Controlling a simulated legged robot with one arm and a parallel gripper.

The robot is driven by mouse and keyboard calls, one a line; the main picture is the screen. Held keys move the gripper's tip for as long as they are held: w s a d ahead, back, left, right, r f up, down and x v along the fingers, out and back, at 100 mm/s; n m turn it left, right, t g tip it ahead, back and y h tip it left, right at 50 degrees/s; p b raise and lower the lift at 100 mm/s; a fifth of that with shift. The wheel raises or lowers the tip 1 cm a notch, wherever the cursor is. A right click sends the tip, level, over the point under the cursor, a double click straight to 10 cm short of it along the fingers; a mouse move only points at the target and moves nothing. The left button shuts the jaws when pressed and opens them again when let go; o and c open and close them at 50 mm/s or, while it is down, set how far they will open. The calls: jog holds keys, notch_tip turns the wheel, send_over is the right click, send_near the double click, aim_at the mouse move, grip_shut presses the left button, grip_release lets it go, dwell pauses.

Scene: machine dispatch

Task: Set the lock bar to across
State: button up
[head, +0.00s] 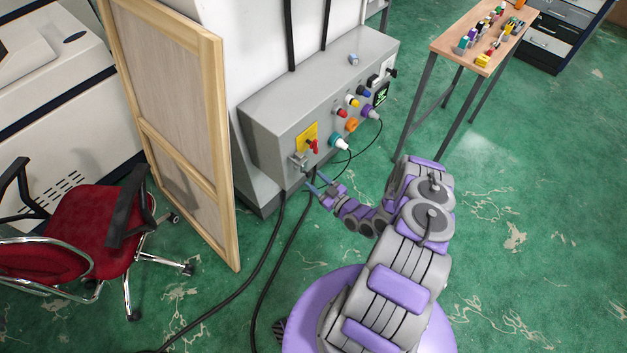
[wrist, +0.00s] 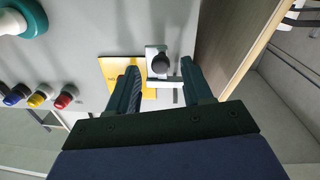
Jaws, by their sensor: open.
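The lock bar is a small grey metal fitting (head: 298,160) at the lower left of the grey control box, beside a yellow plate (head: 307,135) with a red handle (head: 314,146). In the wrist view the fitting (wrist: 157,60) shows a dark round knob, with a pale bar (wrist: 166,81) running sideways near it. The yellow plate (wrist: 110,72) is left of it, partly behind a finger. My gripper (head: 317,184) is just below and in front of the fitting. In the wrist view my gripper (wrist: 160,88) is open, its fingers on either side of the bar; contact cannot be told.
Black cables (head: 285,240) hang to the floor. A wood-framed panel (head: 215,130) stands close on the left, with a red chair (head: 85,225) beyond. A table (head: 450,42) stands behind right; floor right is clear.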

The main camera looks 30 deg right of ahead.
jog(key=shift+x, duration=0.9)
grip_shut()
